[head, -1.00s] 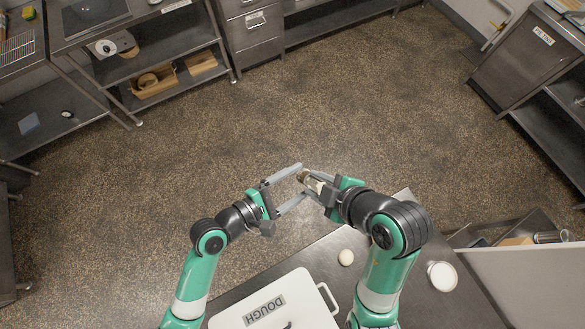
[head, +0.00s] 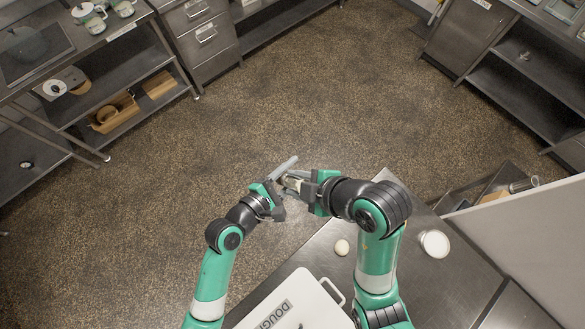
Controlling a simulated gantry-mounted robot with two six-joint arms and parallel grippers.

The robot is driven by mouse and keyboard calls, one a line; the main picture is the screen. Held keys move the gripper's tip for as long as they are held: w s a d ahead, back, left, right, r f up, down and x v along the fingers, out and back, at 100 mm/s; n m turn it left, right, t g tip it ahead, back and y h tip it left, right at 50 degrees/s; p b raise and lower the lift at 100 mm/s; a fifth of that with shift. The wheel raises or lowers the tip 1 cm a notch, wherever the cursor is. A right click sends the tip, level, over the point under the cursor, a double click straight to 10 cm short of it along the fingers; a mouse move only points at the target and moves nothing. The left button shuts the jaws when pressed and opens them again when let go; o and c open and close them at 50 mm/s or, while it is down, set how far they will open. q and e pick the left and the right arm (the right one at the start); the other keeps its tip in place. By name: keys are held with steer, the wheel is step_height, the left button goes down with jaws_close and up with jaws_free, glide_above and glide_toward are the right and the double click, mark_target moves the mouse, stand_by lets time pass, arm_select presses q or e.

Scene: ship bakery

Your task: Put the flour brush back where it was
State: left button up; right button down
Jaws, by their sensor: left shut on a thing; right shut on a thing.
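The flour brush (head: 292,183), a small pale piece with a darker end, is held between my two grippers above the floor, just beyond the table's far edge. Most of it is hidden by the fingers. My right gripper (head: 298,186) is shut on it from the right. My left gripper (head: 284,182) meets it from the left and is shut on it as well. The two grippers are nearly touching.
A steel table (head: 405,272) carries a white bin marked DOUGH (head: 318,289), a pale round piece (head: 342,247) and a small white bowl (head: 435,243). Steel shelving (head: 75,125) and drawers (head: 205,35) stand far left. The floor (head: 260,110) between is clear.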

arm_select(q)
jaws_close()
arm_select(e)
steer(key=shift+c, duration=2.1)
jaws_free()
